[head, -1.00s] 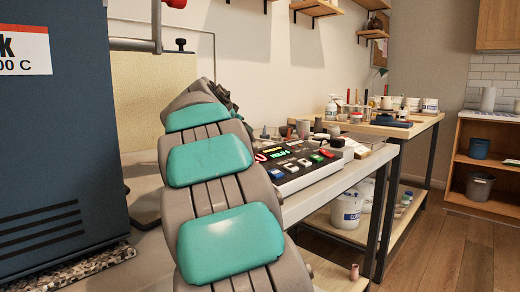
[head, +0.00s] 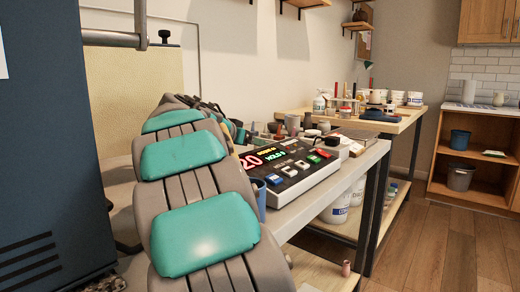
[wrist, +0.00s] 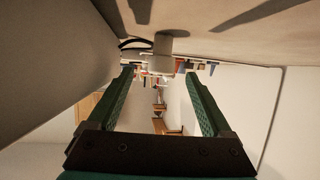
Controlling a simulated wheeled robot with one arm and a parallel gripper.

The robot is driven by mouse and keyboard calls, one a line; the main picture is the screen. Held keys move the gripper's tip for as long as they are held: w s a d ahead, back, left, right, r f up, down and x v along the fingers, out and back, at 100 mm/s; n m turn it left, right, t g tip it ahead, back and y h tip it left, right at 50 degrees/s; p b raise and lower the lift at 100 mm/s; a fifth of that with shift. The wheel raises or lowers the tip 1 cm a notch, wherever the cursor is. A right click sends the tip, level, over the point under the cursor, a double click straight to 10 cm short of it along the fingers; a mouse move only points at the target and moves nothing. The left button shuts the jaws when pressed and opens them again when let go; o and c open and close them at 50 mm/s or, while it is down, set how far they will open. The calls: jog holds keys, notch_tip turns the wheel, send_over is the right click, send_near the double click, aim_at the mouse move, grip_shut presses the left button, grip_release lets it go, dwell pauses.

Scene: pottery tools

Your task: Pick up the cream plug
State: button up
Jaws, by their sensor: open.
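In the wrist view, my gripper (wrist: 162,88) is open, with its two green fingers wide apart and nothing held between them. A pale, stepped object (wrist: 163,45) stands beyond the fingertips, roughly centred between them, against the grey surface at the top of the picture. It looks like the cream plug, but it is small and I cannot be sure. A dark, curved cord-like line lies beside it. In the head view my arm hides the gripper, and I cannot pick out the plug there.
A control box (head: 290,165) with a lit display lies on the near bench (head: 330,190). A blue cup (head: 258,197) stands close to my arm. The dark blue kiln-like body (head: 50,170) is at left. A second bench (head: 400,126) holds pots and tools. Floor is clear at right.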

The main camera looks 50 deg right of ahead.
jog(key=x, duration=0.4)
jog(key=shift+a+r, duration=0.1)
jog(key=shift+c, duration=0.2)
grip_shut()
dwell(0.3)
